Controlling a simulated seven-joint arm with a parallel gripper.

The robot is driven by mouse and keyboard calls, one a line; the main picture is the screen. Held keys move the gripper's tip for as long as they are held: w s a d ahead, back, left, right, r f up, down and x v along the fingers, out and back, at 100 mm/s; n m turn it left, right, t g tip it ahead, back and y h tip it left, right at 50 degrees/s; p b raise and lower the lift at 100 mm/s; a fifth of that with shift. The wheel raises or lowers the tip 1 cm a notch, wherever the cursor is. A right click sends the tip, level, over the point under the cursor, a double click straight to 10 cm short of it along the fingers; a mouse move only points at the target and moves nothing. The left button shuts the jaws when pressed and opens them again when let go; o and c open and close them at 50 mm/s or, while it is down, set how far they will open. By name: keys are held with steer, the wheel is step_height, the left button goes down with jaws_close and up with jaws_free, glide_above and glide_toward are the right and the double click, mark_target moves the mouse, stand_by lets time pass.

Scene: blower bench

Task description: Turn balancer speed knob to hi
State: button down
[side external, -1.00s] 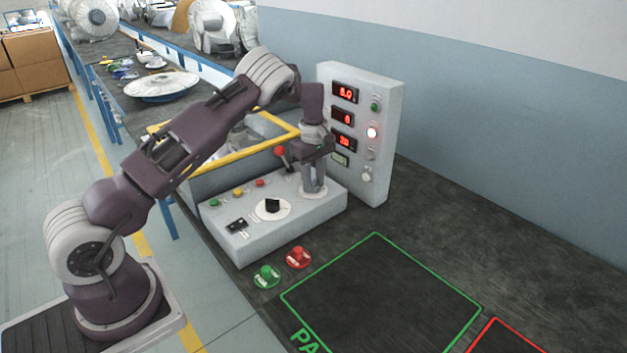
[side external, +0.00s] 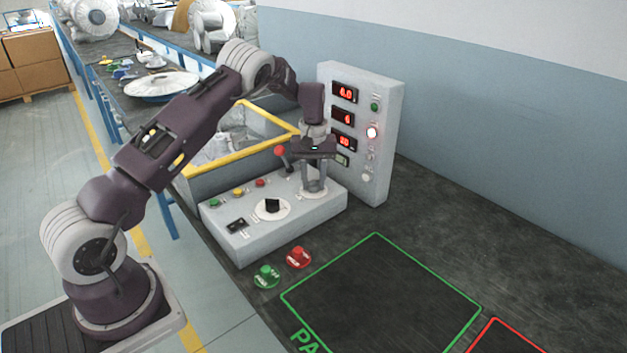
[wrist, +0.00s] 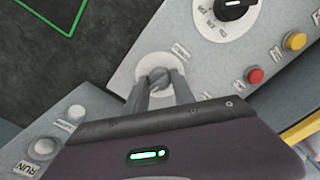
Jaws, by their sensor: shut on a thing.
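A grey knob (wrist: 158,75) sits on a round pale plate at the right end of the sloped console (side external: 240,245). My gripper (side external: 314,186) points down over it, with its fingers closed on the knob's sides, as the wrist view shows too (wrist: 161,88). The fingers hide part of the knob, and its label is too small to read, so its exact setting cannot be told. A black knob (side external: 272,205) on a white dial stands apart on the same console; it shows in the wrist view (wrist: 236,8).
An upright display panel (side external: 383,140) with red readouts stands right behind my gripper. A red-balled lever (side external: 280,151) is close on its left. Red (side external: 298,257) and green (side external: 266,275) buttons stand in front. The green-outlined bench area (side external: 380,295) is clear.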

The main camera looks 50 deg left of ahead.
steer(key=shift+m, duration=1.1)
steer(key=c, duration=1.1)
jaws_free()
